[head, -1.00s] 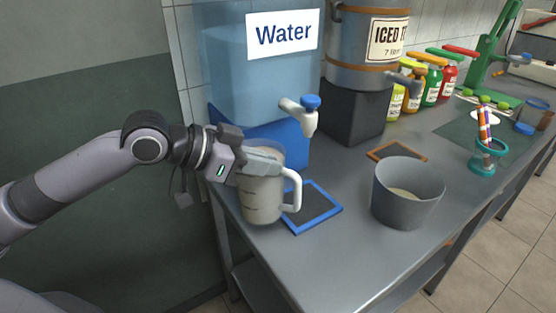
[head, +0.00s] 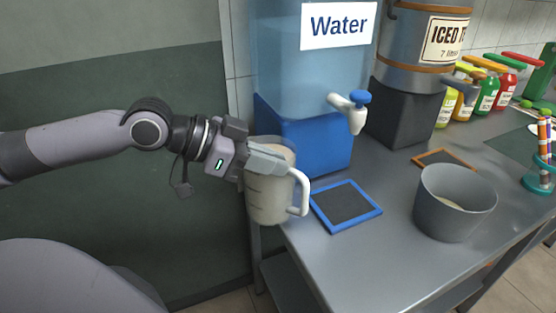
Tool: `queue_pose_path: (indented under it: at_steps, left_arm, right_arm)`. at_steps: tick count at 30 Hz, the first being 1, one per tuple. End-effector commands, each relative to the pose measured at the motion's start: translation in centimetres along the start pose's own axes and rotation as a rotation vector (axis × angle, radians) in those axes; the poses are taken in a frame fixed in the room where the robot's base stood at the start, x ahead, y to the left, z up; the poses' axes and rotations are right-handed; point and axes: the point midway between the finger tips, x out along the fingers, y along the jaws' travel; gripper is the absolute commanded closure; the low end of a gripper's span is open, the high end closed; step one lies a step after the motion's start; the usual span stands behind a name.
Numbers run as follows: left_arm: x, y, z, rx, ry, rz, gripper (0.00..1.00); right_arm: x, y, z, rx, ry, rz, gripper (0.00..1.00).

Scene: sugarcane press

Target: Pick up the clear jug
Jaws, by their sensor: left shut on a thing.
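The clear jug (head: 268,203) has a white handle on its right side and holds a pale, cloudy content. It is upright at the left edge of the metal counter, in front of the blue water dispenser base. My left gripper (head: 268,158) is shut on the jug's upper body, coming from the left. The jug's bottom overlaps the counter edge in the picture, and I cannot tell if it touches the counter. My right gripper is not in view.
A water dispenser (head: 300,75) with a white and blue tap stands behind. A blue-framed mat (head: 345,206) lies right of the jug. A grey bucket (head: 455,203) stands further right, near an iced tea dispenser (head: 415,60). Counter (head: 370,270) is clear in front.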

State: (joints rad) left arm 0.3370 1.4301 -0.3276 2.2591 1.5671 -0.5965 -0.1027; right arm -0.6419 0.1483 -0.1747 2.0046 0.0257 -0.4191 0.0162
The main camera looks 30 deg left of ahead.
Motion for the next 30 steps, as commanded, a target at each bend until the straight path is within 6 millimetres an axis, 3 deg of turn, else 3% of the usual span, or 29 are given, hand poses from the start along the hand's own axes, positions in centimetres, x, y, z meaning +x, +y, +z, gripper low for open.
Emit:
queue_pose_path:
  at_steps: [30]
  left_arm:
    - [-1.9,-0.1,0.6,0.005,0.009,-0.006,1.0]
  right_arm:
    - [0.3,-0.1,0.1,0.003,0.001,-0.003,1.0]
